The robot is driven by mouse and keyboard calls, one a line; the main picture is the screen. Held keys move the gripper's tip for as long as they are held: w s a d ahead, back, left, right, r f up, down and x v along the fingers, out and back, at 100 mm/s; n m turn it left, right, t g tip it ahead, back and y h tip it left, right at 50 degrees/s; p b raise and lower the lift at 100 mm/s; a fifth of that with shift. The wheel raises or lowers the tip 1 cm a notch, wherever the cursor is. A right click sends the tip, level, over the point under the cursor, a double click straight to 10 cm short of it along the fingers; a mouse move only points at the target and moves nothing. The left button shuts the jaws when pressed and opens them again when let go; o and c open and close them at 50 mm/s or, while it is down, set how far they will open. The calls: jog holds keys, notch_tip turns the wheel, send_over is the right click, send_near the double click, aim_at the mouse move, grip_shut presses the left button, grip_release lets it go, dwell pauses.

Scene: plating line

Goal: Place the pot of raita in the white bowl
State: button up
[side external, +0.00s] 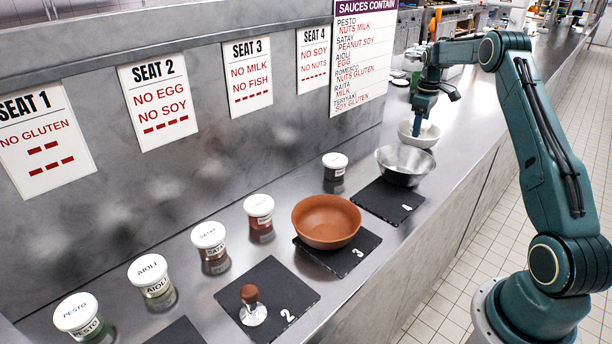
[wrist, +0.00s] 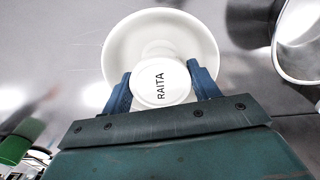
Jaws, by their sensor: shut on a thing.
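The pot of raita (wrist: 160,84), with a white lid marked RAITA, is between the two blue fingers of my gripper (wrist: 160,88) in the wrist view. My gripper is shut on it. The white bowl (wrist: 122,38) is directly below and around the pot in that view. In the side view the white bowl (side external: 426,140) stands at the far end of the counter, with my gripper (side external: 417,122) pointing down over it. The pot is mostly hidden there by the fingers and bowl. I cannot tell whether the pot touches the bowl's bottom.
A metal bowl (side external: 405,172) stands just nearer than the white bowl, and an orange-brown bowl (side external: 326,222) sits on slate 3. Several lidded sauce pots, such as aioli (side external: 150,275), line the wall side. A brown-knobbed stamp-like object (side external: 250,305) stands on slate 2 (side external: 275,280).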

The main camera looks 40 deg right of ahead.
jog(key=shift+f, duration=0.8)
jog(key=shift+f, duration=0.15)
jog(key=o, duration=0.7)
jog(key=shift+o, duration=0.2)
notch_tip(320, 180, up, 12)
jog(key=shift+r, duration=0.15)
